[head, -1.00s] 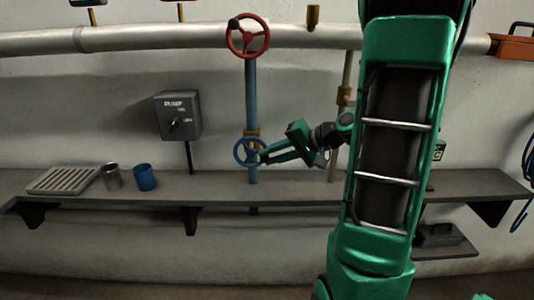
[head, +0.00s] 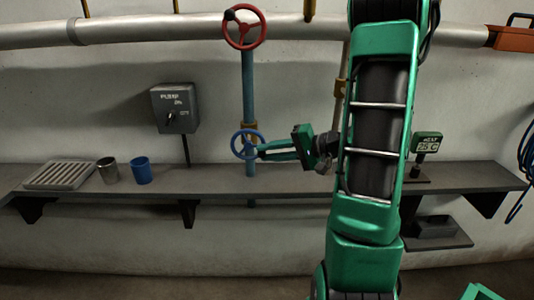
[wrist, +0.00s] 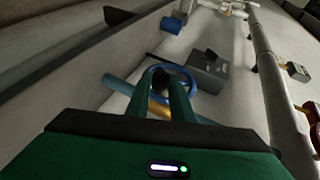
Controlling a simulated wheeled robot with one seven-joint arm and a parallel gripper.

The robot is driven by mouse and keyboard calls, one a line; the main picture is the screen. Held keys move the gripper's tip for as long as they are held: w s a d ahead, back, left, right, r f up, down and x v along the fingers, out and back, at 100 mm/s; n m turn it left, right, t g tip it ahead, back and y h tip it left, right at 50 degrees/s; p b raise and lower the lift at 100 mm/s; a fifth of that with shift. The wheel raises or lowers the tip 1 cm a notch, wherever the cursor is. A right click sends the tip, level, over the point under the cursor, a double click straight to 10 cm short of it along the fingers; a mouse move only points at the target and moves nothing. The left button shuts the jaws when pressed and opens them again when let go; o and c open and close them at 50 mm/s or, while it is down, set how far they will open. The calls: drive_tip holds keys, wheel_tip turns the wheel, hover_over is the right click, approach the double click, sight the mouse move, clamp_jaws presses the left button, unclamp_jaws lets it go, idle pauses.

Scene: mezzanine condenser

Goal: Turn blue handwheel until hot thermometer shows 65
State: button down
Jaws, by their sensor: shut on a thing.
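The blue handwheel (head: 234,148) is on a vertical blue pipe just above the shelf. My gripper (head: 262,151) reaches it from the right and is shut on its right side. In the wrist view the handwheel (wrist: 192,82) shows beyond my gripper (wrist: 168,84), with a dark knob-like part between the fingertips. The exact grip is partly hidden. A small green thermometer display (head: 428,142) stands on the shelf to the right of my arm. Its small figures seem to read 25 C.
A red handwheel (head: 262,27) is higher on the same pipe line. A grey pump box (head: 174,105) is on the wall to the left. A slatted rack (head: 60,175), a metal cup (head: 107,171) and a blue cup (head: 141,172) stand on the shelf (head: 215,180).

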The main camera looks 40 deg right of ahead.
drive_tip(key=c, duration=1.6)
unclamp_jaws()
drive_tip(key=shift+f, duration=0.1)
drive_tip(key=shift+o, duration=0.2)
drive_tip(key=v, duration=1)
drive_tip(key=shift+s+d, duration=0.15)
drive_tip(key=shift+s, duration=0.05)
